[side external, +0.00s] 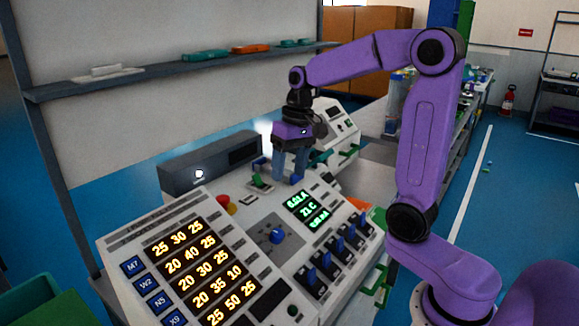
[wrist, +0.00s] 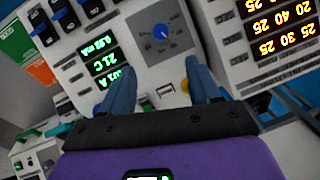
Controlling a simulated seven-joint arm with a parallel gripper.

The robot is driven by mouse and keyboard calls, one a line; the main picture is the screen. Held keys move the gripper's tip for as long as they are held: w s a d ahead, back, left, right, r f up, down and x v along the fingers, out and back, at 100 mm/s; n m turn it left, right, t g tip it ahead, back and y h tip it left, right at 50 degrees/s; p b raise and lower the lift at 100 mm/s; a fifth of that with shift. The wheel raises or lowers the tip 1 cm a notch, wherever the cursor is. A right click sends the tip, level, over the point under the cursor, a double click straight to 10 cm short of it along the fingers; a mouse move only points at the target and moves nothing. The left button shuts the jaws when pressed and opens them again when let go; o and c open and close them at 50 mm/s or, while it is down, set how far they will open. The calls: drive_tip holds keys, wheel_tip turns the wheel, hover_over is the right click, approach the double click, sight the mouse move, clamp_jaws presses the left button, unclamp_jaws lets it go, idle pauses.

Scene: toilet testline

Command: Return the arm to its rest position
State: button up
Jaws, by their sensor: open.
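My gripper (side external: 291,165) hangs from my purple arm over the back of the test console (side external: 262,212) in the side view. Its two blue fingers point down and are apart, with nothing seen between them. The wrist view also shows the open gripper (wrist: 164,88), its fingers on either side of a strip of the panel below the blue knob (wrist: 159,32). A green switch (side external: 258,183) sits just left of the fingers in the side view. I cannot tell whether the fingertips touch the panel.
The console carries a lit orange number display (side external: 205,270), a green readout (side external: 305,205), several blue levers (side external: 330,260) and a red button (side external: 223,201). A dark grey box (side external: 200,170) stands behind it. A shelf (side external: 150,72) runs above at the left. Open air lies above the console.

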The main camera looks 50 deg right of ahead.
drive_tip(key=s+a+f+n, duration=0.3)
drive_tip(key=s+a+n, duration=0.45)
drive_tip(key=s, duration=0.35)
drive_tip(key=s+a+f+n+h, duration=0.1)
drive_tip(key=s+f+n, duration=0.2)
drive_tip(key=s+n, duration=0.4)
drive_tip(key=s, duration=0.6)
drive_tip(key=shift+s+a+f+n+g, duration=0.2)
drive_tip(key=shift+s+f+n+g, duration=0.1)
drive_tip(key=shift+s+f+n, duration=0.05)
